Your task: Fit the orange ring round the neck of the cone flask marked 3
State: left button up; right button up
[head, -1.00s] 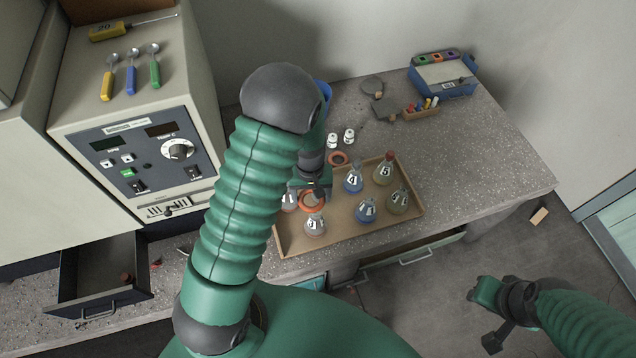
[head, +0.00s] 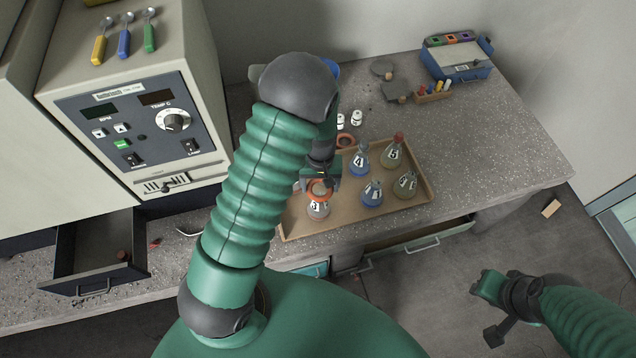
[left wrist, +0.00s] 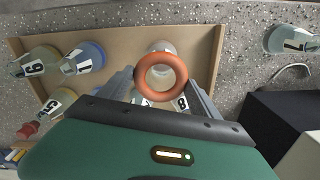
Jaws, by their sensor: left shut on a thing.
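The cone flask marked 3 (head: 318,209) stands upright near the front left of the brown tray (head: 395,210). My left gripper (head: 321,180) is shut on the orange ring (head: 320,190) and holds it at the top of this flask. The left wrist view shows the ring (left wrist: 161,76) level between the fingertips, with a clear flask (left wrist: 160,46) behind and below it. I cannot tell whether the ring is round the neck or just above it. My right gripper (head: 492,305) is at the lower right, away from the bench; its jaw opening is unclear.
Flasks marked 4 (head: 360,160) and 5 (head: 393,153) and two more (head: 372,192) stand in the tray. An open drawer (head: 95,255) is at left.

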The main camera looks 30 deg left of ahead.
pick_arm(q)
jog(key=shift+d+r, duration=0.1)
jog(key=shift+d, duration=0.45)
jog(key=shift+a, duration=0.65)
pick_arm(e)
jog(key=shift+r, duration=0.15)
pick_arm(q)
jog(key=shift+s+d, duration=0.1)
jog(key=shift+s, duration=0.05)
pick_arm(e)
jog(key=shift+s+d, duration=0.1)
jog(key=shift+d, duration=0.25)
jog(key=shift+a, duration=0.15)
pick_arm(q)
jog(key=shift+a+f, duration=0.2)
jog(key=shift+f, duration=0.3)
pick_arm(e)
jog(key=shift+f, duration=0.35)
pick_arm(q)
jog(key=shift+d+f+b, duration=0.1)
jog(key=shift+f+b, duration=0.3)
jog(key=shift+b, duration=0.1)
pick_arm(e)
jog(key=shift+f, duration=0.3)
